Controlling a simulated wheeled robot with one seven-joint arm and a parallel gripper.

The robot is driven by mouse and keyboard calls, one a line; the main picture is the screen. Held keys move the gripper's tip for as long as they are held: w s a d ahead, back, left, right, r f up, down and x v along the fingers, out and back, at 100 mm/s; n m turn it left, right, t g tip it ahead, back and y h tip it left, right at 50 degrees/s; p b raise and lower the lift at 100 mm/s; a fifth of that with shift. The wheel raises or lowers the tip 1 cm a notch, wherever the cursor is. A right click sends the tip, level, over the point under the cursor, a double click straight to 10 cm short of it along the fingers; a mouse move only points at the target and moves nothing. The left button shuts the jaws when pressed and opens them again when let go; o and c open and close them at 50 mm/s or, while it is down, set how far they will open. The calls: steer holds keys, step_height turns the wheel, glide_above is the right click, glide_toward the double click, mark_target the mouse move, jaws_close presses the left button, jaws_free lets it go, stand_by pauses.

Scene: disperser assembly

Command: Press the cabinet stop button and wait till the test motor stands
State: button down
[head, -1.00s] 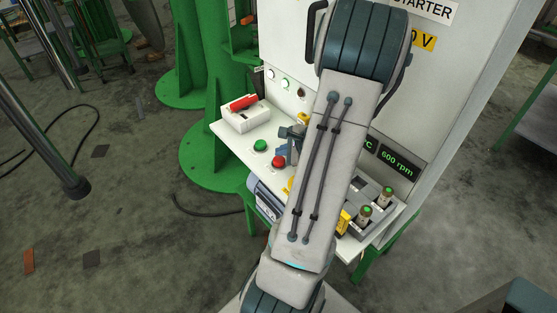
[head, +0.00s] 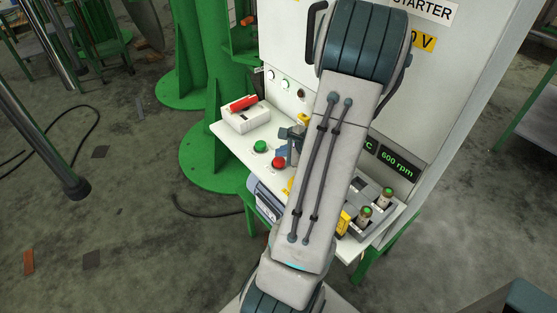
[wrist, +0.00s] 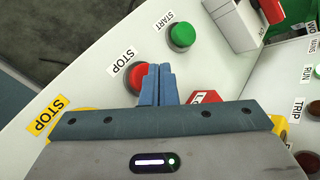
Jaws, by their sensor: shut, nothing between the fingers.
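The red stop button (head: 279,162) is on the pale shelf of the cabinet. It also shows in the wrist view (wrist: 138,76), beside a "STOP" label. My gripper (wrist: 158,72) is shut and empty. Its fingertips overlap the right part of the red button in the wrist view; I cannot tell whether they touch it. In the head view my gripper (head: 294,143) is just behind the button, partly hidden by my arm. The cabinet display (head: 398,164) reads 600 rpm. A blue-grey motor-like body (head: 264,200) is under the shelf, mostly hidden.
The green start button (wrist: 182,35) is close to the stop button. A white box with a red handle (head: 244,114) stands at the shelf's left end. A red block (wrist: 205,97) lies close to my gripper. Green-topped cylinders (head: 386,196) stand in a grey holder at right.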

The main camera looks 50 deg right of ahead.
mark_target(280, 161)
stand_by(0.7)
steer(key=shift+f+b, duration=0.45)
steer(key=shift+b, duration=0.25)
steer(key=shift+f+b, duration=0.55)
steer(key=shift+b, duration=0.05)
stand_by(0.4)
steer(key=shift+s+a+f+b, duration=0.15)
steer(key=shift+s+f+b, duration=0.1)
steer(key=shift+f+b, duration=0.5)
stand_by(0.8)
steer(key=shift+r, duration=0.1)
steer(key=shift+d+r+p, duration=0.2)
steer(key=shift+r+p, duration=0.8)
steer(key=shift+r, duration=0.3)
steer(key=shift+w, duration=0.15)
